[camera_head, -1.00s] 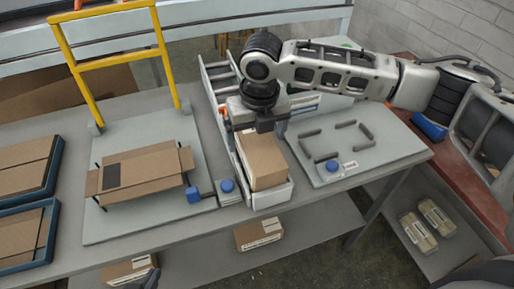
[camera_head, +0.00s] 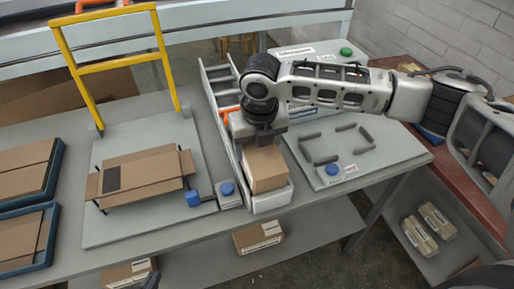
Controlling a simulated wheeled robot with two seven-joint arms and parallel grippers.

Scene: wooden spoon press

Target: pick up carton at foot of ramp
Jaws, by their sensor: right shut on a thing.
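The brown carton (camera_head: 266,172) stands at the low front end of the grey-walled ramp (camera_head: 272,203), against its end lip. My right gripper (camera_head: 264,142) comes down from above and is shut on the carton's upper rear part. Its fingers are largely hidden by the wrist. The carton still appears to rest in the ramp. A dark piece at the bottom edge (camera_head: 151,281) looks like the tip of my left gripper; its jaws cannot be made out.
A board with a yellow frame (camera_head: 117,53) and an opened flat carton (camera_head: 143,174) lies left of the ramp. A panel with dark corner brackets (camera_head: 323,160) lies right. Blue trays (camera_head: 57,165) stand at far left. More cartons (camera_head: 258,237) sit on the lower shelf.

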